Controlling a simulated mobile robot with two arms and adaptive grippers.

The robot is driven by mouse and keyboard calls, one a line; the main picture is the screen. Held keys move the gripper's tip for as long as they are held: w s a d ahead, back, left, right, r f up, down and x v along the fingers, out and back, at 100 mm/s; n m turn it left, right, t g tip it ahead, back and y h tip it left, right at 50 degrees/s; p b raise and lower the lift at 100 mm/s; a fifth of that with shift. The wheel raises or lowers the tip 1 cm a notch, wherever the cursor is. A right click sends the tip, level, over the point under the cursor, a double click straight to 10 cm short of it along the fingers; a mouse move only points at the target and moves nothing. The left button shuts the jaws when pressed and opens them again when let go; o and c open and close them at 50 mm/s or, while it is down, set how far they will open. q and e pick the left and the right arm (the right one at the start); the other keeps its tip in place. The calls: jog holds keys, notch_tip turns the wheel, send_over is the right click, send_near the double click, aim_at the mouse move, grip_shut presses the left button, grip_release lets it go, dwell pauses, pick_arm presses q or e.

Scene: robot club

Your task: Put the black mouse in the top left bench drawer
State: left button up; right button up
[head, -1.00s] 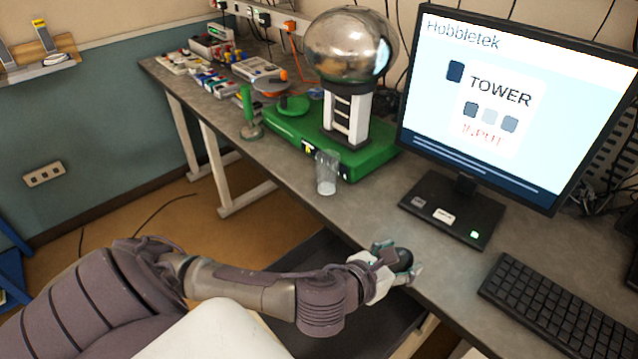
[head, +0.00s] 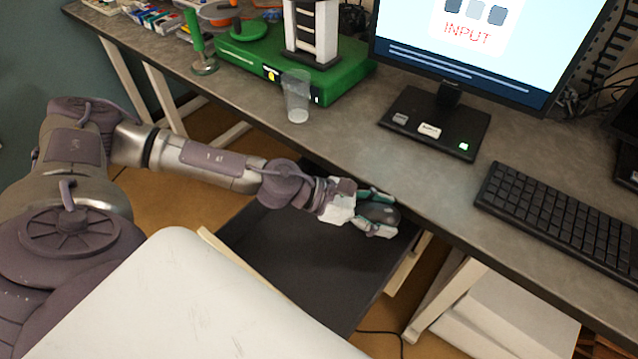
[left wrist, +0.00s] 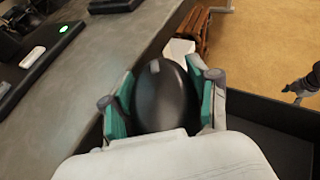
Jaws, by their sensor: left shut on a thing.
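The black mouse (head: 380,212) is held between the fingers of my left gripper (head: 376,213), which is shut on it. In the left wrist view the mouse (left wrist: 165,95) sits between the two teal-padded fingers. An open drawer (head: 310,250) with a dark inside is pulled out from under the bench (head: 345,150). In the head view the mouse appears over the drawer's back right part, close to the bench edge. The drawer looks empty where I see it; my arm and my white body part hide some of it. My right gripper is not in the head view.
On the bench stand a clear plastic cup (head: 296,96), a green-based machine (head: 300,65), a monitor (head: 470,50) on a dark stand and a black keyboard (head: 560,212). The bench's front edge runs right beside my left gripper. White boxes (head: 510,320) sit below the bench.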

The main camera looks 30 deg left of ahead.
pick_arm(q)
jog(key=shift+s+a+f+m+g+h, duration=0.15)
jog(key=shift+s+f+m+g, duration=0.1)
jog(key=shift+f, duration=0.2)
jog(key=shift+s+a+f+m+g+h, duration=0.15)
jog(key=shift+f+g, duration=0.1)
jog(key=shift+f, duration=0.15)
notch_tip(320, 180, down, 3)
jog(key=s+a+m+g+b, duration=0.2)
jog(key=h, duration=0.1)
send_over(355, 257)
notch_tip(355, 257, down, 5)
jog(key=shift+f, duration=2.4)
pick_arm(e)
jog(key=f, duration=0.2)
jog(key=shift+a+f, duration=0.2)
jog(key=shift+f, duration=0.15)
